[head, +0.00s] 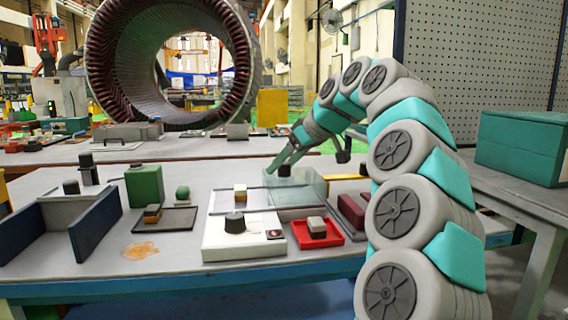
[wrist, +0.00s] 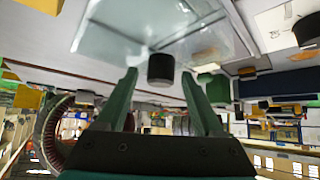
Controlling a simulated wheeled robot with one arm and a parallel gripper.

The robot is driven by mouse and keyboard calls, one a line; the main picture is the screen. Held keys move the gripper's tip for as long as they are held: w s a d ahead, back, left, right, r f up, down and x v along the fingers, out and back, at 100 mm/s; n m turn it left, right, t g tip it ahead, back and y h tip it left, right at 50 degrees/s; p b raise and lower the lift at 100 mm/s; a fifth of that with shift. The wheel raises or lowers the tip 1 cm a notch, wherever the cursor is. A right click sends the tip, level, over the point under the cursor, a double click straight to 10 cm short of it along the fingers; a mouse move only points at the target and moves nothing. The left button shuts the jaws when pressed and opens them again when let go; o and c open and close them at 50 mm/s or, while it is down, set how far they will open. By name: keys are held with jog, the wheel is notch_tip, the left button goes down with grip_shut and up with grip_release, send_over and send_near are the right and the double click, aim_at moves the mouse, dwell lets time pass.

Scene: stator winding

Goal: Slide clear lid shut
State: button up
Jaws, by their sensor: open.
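A clear lid (head: 308,188) with a black knob (head: 285,170) sits among the items on the workbench, right of centre in the head view. In the wrist view the clear lid (wrist: 125,40) fills the upper middle, with its black knob (wrist: 160,69) at its near edge. My gripper (head: 273,170) reaches down from the upper right to the knob. In the wrist view my gripper (wrist: 159,80) is open, its two green fingers spread with the knob just beyond and between the fingertips. I cannot tell whether either finger touches it. What lies under the lid is unclear.
A white block with a black knob (head: 236,243), a red tray (head: 333,238) and a dark red block (head: 352,211) stand close in front. A green box (head: 144,187) and blue-sided holder (head: 95,230) are at left. An orange stain (head: 140,251) marks the bench.

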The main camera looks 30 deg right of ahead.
jog(key=shift+c, duration=0.4)
grip_shut()
dwell(1.1)
